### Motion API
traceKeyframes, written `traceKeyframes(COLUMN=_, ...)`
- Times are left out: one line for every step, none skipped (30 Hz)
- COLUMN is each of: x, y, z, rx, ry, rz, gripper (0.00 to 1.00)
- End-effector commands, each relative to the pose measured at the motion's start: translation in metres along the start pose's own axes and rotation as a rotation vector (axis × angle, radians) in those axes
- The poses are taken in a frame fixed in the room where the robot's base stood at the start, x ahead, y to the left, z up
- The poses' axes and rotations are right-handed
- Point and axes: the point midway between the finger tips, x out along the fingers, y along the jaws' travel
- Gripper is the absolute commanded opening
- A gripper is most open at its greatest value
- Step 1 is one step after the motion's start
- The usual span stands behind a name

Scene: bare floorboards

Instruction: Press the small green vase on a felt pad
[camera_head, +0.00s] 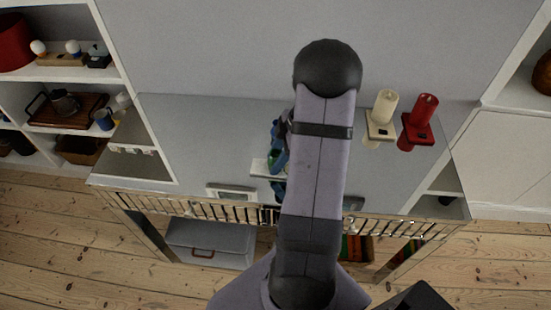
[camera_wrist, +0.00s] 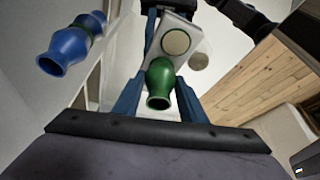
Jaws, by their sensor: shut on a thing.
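The small green vase (camera_wrist: 159,80) sits between the two blue fingers of my gripper (camera_wrist: 157,98) in the wrist view, its open mouth facing the camera. My gripper is shut on it. A pale round felt pad (camera_wrist: 175,42) lies on a white plate (camera_wrist: 186,28) just beyond the vase. I cannot tell whether vase and pad touch. In the head view my arm hides most of my gripper (camera_head: 277,158). A bit of green shows by the blue fingers there, beside the white plate (camera_head: 258,168).
A blue vase (camera_wrist: 64,50) with a green part behind it is at the upper left of the wrist view. Shelves (camera_head: 75,75) are at the left. The grey top between is mostly clear.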

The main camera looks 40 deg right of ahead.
Motion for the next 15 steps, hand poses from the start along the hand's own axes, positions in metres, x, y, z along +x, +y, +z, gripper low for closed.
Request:
traceKeyframes(x=0.003, y=-0.002, z=0.001, rx=0.001, ry=-0.001, rz=-0.006, gripper=0.11)
traceKeyframes(x=0.003, y=-0.002, z=0.001, rx=0.001, ry=-0.001, rz=-0.006, gripper=0.11)
traceKeyframes(x=0.003, y=-0.002, z=0.001, rx=0.001, ry=-0.001, rz=-0.007, gripper=0.11)
traceKeyframes(x=0.003, y=-0.003, z=0.001, rx=0.001, ry=-0.001, rz=-0.007, gripper=0.11)
traceKeyframes(x=0.003, y=-0.003, z=0.001, rx=0.001, ry=-0.001, rz=-0.007, gripper=0.11)
traceKeyframes(x=0.003, y=-0.003, z=0.001, rx=0.001, ry=-0.001, rz=-0.007, gripper=0.11)
traceKeyframes(x=0.002, y=-0.003, z=0.001, rx=0.001, ry=-0.001, rz=-0.007, gripper=0.11)
traceKeyframes(x=0.002, y=-0.003, z=0.001, rx=0.001, ry=-0.001, rz=-0.007, gripper=0.11)
traceKeyframes(x=0.001, y=-0.003, z=0.001, rx=0.001, ry=-0.001, rz=-0.007, gripper=0.11)
traceKeyframes(x=0.0, y=-0.003, z=0.0, rx=0.001, ry=-0.001, rz=-0.007, gripper=0.11)
traceKeyframes(x=-0.001, y=-0.003, z=0.0, rx=0.0, ry=-0.001, rz=-0.007, gripper=0.11)
traceKeyframes(x=-0.003, y=-0.003, z=-0.001, rx=0.0, ry=-0.001, rz=-0.007, gripper=0.11)
traceKeyframes(x=-0.005, y=-0.002, z=-0.002, rx=0.0, ry=-0.001, rz=-0.006, gripper=0.11)
traceKeyframes(x=-0.007, y=-0.002, z=-0.003, rx=0.0, ry=-0.001, rz=-0.006, gripper=0.11)
traceKeyframes(x=-0.01, y=-0.002, z=-0.004, rx=0.0, ry=-0.001, rz=-0.005, gripper=0.11)
